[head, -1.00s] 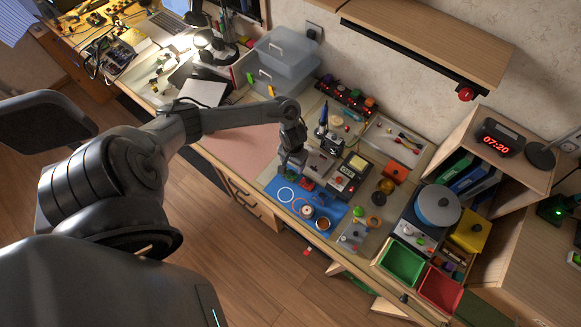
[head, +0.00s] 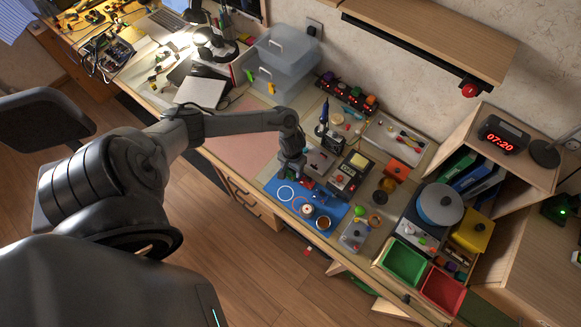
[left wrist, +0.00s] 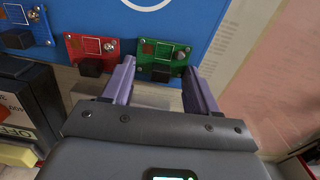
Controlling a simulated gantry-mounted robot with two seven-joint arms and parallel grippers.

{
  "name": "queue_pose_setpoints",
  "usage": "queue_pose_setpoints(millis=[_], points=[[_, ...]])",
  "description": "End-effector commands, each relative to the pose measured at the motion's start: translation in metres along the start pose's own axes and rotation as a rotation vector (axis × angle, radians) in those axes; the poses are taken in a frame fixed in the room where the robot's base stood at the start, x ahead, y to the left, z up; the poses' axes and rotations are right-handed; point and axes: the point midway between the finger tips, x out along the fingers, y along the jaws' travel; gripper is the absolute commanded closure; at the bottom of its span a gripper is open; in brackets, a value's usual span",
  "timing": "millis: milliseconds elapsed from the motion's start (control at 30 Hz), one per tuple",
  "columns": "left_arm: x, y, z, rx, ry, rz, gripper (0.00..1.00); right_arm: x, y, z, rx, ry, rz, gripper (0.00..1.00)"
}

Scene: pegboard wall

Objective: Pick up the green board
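The green board (left wrist: 165,53) is a small circuit board with a black block at its near edge and a round silver part. It lies on the blue mat (left wrist: 120,12), seen in the left wrist view. My left gripper (left wrist: 160,68) is open, its two purple-grey fingers on either side of the green board's near end; I cannot tell whether they touch it. In the head view my left gripper (head: 291,179) points down at the mat's far left part and hides the green board. My right gripper is not in view.
A red board (left wrist: 92,48) lies close left of the green one, with a blue board (left wrist: 25,30) beyond it. A pink sheet (head: 243,140) leaves flat room to the left.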

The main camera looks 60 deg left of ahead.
Motion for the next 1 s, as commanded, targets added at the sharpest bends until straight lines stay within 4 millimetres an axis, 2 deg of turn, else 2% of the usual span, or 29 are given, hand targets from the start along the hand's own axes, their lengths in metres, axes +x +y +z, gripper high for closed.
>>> queue_pose_setpoints(millis=[300, 467, 633, 733, 1000], points=[[-0.001, 0.0, 0.0, 0.0, 0.0, 0.0, 0.71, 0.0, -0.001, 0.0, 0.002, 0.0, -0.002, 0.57], [-0.008, 0.0, 0.0, 0.0, 0.0, 0.0, 0.71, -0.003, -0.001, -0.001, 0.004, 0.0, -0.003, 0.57], [-0.026, 0.0, 0.0, 0.002, 0.001, 0.0, 0.71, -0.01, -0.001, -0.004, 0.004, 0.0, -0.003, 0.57], [-0.046, -0.001, -0.001, 0.002, 0.002, -0.001, 0.71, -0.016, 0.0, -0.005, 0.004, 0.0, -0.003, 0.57], [-0.078, 0.045, 0.036, 0.005, -0.001, 0.004, 0.71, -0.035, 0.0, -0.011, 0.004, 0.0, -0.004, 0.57]])
